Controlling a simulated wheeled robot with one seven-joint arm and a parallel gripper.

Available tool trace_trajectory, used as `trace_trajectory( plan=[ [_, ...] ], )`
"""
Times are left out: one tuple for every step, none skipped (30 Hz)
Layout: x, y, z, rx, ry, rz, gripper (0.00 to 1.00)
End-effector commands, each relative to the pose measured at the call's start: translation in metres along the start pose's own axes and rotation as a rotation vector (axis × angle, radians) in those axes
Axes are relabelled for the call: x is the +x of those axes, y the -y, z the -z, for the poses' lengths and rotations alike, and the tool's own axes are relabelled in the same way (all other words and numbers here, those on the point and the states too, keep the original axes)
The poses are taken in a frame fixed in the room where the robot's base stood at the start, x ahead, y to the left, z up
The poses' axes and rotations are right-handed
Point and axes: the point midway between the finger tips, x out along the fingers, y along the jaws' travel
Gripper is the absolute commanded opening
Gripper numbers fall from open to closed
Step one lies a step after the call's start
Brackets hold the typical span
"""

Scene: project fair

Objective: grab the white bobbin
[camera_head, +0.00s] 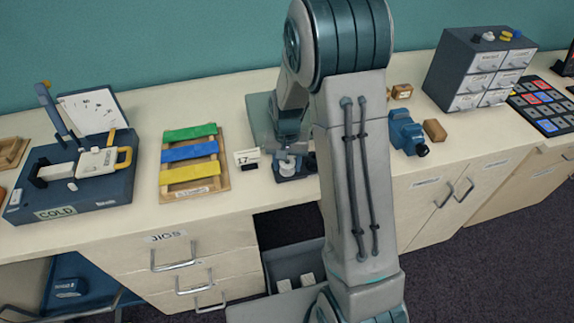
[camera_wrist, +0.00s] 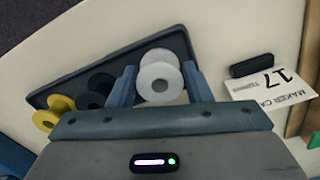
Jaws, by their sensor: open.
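The white bobbin (camera_wrist: 148,76) lies at the right end of a dark tray in the wrist view, one round flange with a centre hole facing the camera. My gripper (camera_wrist: 159,70) is open, with one blue-grey finger on each side of the bobbin. Whether either finger touches it cannot be told. In the head view the gripper (camera_head: 288,148) is low over the dark tray (camera_head: 297,174) on the counter, and a pale bobbin (camera_head: 287,164) shows just beneath it.
Black bobbins (camera_wrist: 92,97) and yellow bobbins (camera_wrist: 55,108) share the tray, left of the white one. A card marked 17 (camera_wrist: 280,88) and a black block (camera_wrist: 251,66) lie to the right. A striped wooden rack (camera_head: 193,165) stands left of the tray, a blue device (camera_head: 405,134) right.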

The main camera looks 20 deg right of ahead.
Motion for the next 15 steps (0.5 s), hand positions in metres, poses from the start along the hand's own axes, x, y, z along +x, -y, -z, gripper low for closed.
trace_trajectory(
  plan=[
    [0.0,-0.0001,0.0,0.0,0.0,0.0,0.45],
    [0.0,-0.0001,0.0,0.0,0.0,0.0,0.45],
    [-0.0001,-0.0001,0.0,0.0,0.0,0.0,0.45],
    [-0.0001,-0.0001,0.0,0.0,0.0,0.0,0.37],
    [-0.0002,-0.0001,0.0,0.0,0.0,0.0,0.29],
    [-0.0002,-0.0001,0.0,0.0,0.0,0.0,0.18],
    [-0.0002,-0.0001,0.0,0.0,0.0,0.0,0.18],
    [-0.0003,-0.0001,0.0,0.0,0.0,0.0,0.18],
    [-0.0003,-0.0001,0.0,0.0,0.0,0.0,0.18],
    [-0.0004,-0.0001,0.0,0.0,0.0,0.0,0.18],
    [-0.0004,-0.0001,0.0,0.0,0.0,0.0,0.18],
    [-0.0004,-0.0001,0.0,0.0,0.0,0.0,0.18],
    [-0.0004,-0.0001,0.0,0.0,0.0,0.0,0.18],
    [-0.0005,-0.0001,0.0,0.0,0.0,0.0,0.18],
    [-0.0008,-0.0001,0.0,0.0,0.0,0.0,0.18]
  ],
)
